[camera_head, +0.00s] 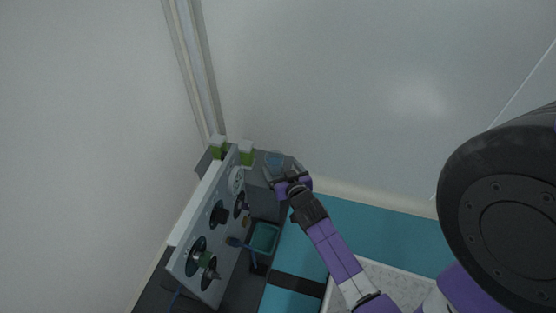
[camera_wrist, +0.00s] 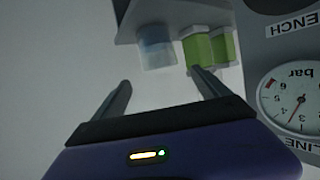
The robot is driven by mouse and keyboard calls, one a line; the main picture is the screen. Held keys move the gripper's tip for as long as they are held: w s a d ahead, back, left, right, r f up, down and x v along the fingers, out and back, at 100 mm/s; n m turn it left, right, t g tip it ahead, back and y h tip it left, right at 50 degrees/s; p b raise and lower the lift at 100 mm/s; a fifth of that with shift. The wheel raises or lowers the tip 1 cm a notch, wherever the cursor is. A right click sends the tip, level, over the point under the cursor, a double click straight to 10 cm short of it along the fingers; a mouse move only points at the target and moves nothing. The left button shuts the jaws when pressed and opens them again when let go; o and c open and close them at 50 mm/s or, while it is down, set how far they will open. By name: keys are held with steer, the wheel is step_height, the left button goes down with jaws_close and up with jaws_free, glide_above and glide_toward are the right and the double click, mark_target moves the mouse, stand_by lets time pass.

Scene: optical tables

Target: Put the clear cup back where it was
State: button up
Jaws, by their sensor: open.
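The clear cup (camera_wrist: 156,48), pale blue and see-through, stands on a grey surface (camera_wrist: 185,12) that runs along the top of the wrist view. In the head view the cup (camera_head: 273,159) shows small, just beyond my gripper (camera_head: 283,172). In the wrist view my gripper (camera_wrist: 162,84) is open and empty. Its two fingers are spread, and the cup lies ahead of the gap between them, seemingly not touched. How far ahead it is I cannot tell exactly.
Green-and-white blocks (camera_wrist: 210,48) stand close beside the cup. An upright grey panel (camera_head: 213,221) with a gauge (camera_wrist: 293,99) and several dark knobs is nearby. A teal bin (camera_head: 264,238) sits below my arm. A wall lies behind.

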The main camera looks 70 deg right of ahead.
steer(key=s+a+r+n+t+y, duration=0.2)
steer(key=s+a+r+n, duration=0.1)
steer(key=a, duration=0.9)
steer(key=s+a+r+n+t+y, duration=0.2)
steer(key=a+y, duration=0.1)
steer(key=a, duration=0.8)
steer(key=s+a+r+n+t+y, duration=0.1)
steer(key=s+a+r+n+y, duration=0.1)
steer(key=s+a+r, duration=0.3)
steer(key=s+a+r+n+t+y, duration=0.1)
steer(key=s+a+r+n+y, duration=0.2)
steer(key=s+a+r, duration=0.2)
steer(key=a+r, duration=0.3)
steer(key=r, duration=0.2)
steer(key=shift+s+r+y, duration=0.3)
steer(key=shift+s+y, duration=0.05)
steer(key=shift+y, duration=0.05)
steer(key=shift+r, duration=0.1)
step_height(320, 180, up, 29)
steer(key=p, duration=2.9)
steer(key=shift+p, duration=0.3)
steer(key=shift+r, duration=0.1)
